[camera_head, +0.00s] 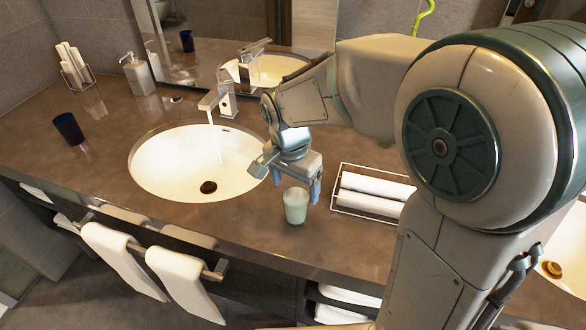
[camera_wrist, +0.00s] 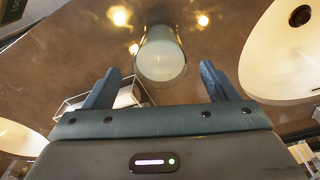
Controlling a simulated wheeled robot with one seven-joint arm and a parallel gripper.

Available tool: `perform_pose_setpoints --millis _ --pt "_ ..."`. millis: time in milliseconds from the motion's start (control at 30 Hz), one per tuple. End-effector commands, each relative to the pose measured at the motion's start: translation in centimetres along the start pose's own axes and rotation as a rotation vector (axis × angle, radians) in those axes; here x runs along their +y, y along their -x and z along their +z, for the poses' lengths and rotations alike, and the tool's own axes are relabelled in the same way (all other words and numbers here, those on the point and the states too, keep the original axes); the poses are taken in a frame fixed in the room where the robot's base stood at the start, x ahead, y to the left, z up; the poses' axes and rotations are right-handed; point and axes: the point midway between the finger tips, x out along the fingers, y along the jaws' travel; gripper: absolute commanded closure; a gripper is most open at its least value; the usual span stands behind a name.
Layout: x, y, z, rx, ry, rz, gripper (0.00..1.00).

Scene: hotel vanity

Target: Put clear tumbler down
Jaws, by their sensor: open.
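The clear tumbler (camera_head: 295,205) stands upright on the brown counter (camera_head: 240,222), just right of the sink. It looks pale and greenish. My gripper (camera_head: 296,196) is low over the counter with its fingers apart, right behind the tumbler in the head view. In the wrist view the tumbler (camera_wrist: 161,56) is ahead of the two blue fingertips of my gripper (camera_wrist: 158,76), near the middle of the gap. The fingers show space on both sides of the tumbler and do not touch it there.
The white sink basin (camera_head: 165,180) lies to the left, with water running from its tap (camera_head: 217,100). A wire tray of rolled towels (camera_head: 373,190) is close on the right. A dark cup (camera_head: 68,128) and soap dispenser (camera_head: 137,75) stand farther left. The counter's front edge is near the tumbler.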

Motion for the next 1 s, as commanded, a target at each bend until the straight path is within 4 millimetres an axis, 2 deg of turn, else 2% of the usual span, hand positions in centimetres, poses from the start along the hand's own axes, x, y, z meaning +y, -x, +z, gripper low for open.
perform_pose_setpoints --millis 100,200,467,567,667,767,900,1000 --pt "0.0 2.5 -0.1 0.002 -0.001 -0.004 0.2" --pt "-0.1 4.0 -0.1 0.001 -0.001 -0.003 0.2" --pt "0.1 5.5 0.0 -0.001 0.0 0.001 0.2" --pt "0.9 5.7 -0.2 0.001 0.022 -0.009 0.2" --pt "3.3 6.0 -0.5 0.007 0.089 -0.036 0.2" --pt "6.8 6.2 -0.7 0.029 0.202 -0.073 0.2" --pt "11.7 6.0 -0.1 0.079 0.378 -0.115 0.2" --pt "14.3 5.5 0.6 0.121 0.489 -0.13 0.2"
